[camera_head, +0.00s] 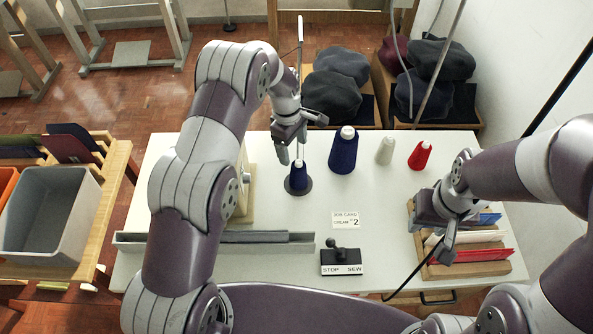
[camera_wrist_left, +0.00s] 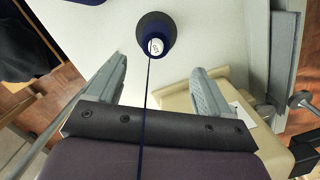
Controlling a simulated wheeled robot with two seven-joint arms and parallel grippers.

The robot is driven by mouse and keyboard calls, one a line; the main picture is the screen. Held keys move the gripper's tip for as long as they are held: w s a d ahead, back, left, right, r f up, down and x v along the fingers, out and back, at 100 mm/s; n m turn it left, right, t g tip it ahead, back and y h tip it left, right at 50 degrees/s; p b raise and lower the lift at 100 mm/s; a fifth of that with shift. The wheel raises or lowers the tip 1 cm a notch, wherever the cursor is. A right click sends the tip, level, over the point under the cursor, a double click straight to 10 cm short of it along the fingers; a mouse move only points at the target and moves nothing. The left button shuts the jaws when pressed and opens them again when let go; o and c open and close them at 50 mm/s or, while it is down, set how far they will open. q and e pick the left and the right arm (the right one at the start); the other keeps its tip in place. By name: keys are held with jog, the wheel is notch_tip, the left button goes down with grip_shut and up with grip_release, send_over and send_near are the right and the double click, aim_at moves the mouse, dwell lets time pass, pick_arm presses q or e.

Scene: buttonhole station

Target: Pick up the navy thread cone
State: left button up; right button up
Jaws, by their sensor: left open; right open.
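A smaller navy thread cone (camera_head: 299,176) stands upright on a dark round base on the white table. A larger navy cone (camera_head: 343,152) with a pale top stands just behind it to the right. My left gripper (camera_head: 292,150) is open and empty above the smaller cone. In the left wrist view, the smaller cone (camera_wrist_left: 156,34) lies ahead of the open fingers (camera_wrist_left: 160,70), roughly centred and not between them. A navy thread runs from its tip towards the wrist. My right gripper (camera_head: 444,238) is open over the wooden rack at the right.
A cream cone (camera_head: 385,150) and a red cone (camera_head: 420,155) stand right of the navy ones. A STOP/SEW switch (camera_head: 342,262), a job card (camera_head: 345,220) and a grey rail (camera_head: 265,237) lie in front. The wooden rack (camera_head: 465,268) holds coloured pieces.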

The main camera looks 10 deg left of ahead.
aim_at(298, 161)
pick_arm(q)
jog(key=f, duration=0.1)
jog(key=d+f, duration=0.1)
jog(key=f, duration=0.1)
jog(key=f+p, duration=0.1)
jog(key=shift+w+d+f, duration=0.15)
jog(key=shift+w+f, duration=0.05)
jog(key=shift+w, duration=0.2)
jog(key=f, duration=0.2)
jog(key=s+f+p, duration=0.1)
jog(key=f, duration=0.1)
jog(key=shift+d, duration=0.2)
jog(key=shift+f, duration=0.25)
jog(key=shift+w+d+f, duration=0.1)
jog(key=shift+w, duration=0.1)
jog(key=c, duration=1.2)
pick_arm(e)
jog(key=shift+w+d+r, duration=0.15)
jog(key=shift+w+r, duration=0.05)
jog(key=shift+r, duration=0.4)
jog(key=shift+w+d+r, duration=0.1)
jog(key=shift+w+r, duration=0.1)
jog(key=shift+r, duration=0.4)
